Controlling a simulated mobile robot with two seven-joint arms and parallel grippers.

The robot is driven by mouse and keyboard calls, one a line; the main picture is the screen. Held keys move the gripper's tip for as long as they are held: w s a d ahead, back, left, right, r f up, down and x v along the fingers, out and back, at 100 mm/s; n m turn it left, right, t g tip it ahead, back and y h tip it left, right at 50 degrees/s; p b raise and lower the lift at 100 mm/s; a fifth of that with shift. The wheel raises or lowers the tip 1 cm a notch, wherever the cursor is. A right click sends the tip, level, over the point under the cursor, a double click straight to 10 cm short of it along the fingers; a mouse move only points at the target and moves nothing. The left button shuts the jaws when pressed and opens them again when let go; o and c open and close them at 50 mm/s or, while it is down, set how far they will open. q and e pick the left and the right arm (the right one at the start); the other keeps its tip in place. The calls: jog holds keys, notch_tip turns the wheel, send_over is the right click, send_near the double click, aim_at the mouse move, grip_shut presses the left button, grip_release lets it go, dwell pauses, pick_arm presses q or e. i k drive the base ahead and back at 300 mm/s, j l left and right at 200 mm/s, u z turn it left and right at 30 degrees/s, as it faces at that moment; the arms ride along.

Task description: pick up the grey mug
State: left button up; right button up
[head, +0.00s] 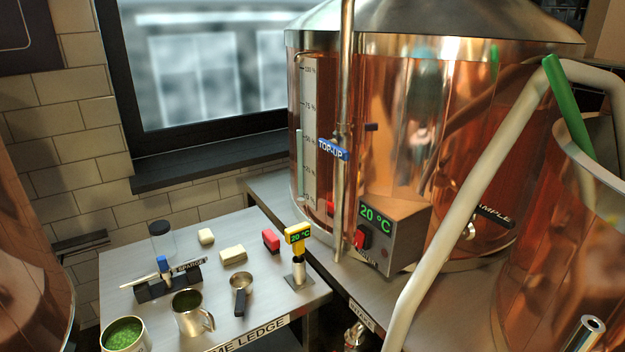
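The grey mug (190,322) is a metallic cup with its handle on the right side. It stands upright near the front edge of the metal ledge table (120,270) at the lower left of the head view. Its open top shows a dark inside, and I cannot tell if it holds anything. Neither of my grippers is in view, and nothing is seen touching the mug.
A cup of green pellets (125,336) stands left of the mug, and a dark-handled scoop (241,283) lies to its right. Behind are a dark rack (168,285), a clear jar (162,240), pale blocks (233,255) and a yellow thermometer (298,236). Copper vessels (460,130) fill the right.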

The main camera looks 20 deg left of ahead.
aim_at(188, 306)
jog(key=u, duration=1.4)
